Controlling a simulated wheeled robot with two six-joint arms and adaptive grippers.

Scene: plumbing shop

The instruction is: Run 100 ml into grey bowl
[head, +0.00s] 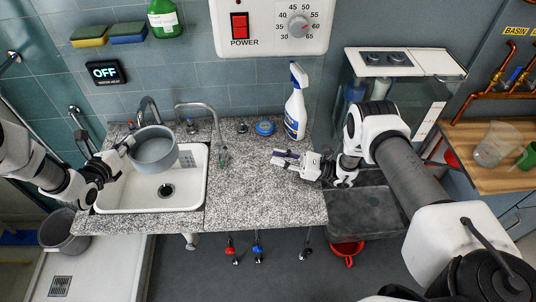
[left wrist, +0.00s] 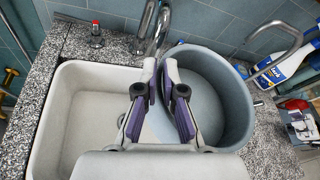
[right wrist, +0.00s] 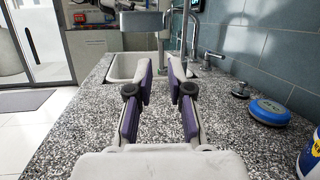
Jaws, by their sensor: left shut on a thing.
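The grey bowl (head: 154,150) is held above the white sink by my left gripper (head: 124,148), shut on its rim. In the left wrist view the fingers (left wrist: 165,85) straddle the wall of the bowl (left wrist: 215,100), and its visible inside looks empty. The bowl is near the curved tap (head: 147,106) at the back of the sink; I cannot tell whether its spout is over the bowl. My right gripper (head: 292,161) is over the granite counter; in the right wrist view its fingers (right wrist: 160,75) are apart with nothing between them.
The white sink (head: 190,198) is set in the granite counter (head: 245,195). A dark basin (head: 365,210) lies right. A panel (head: 106,72) reads OFF.

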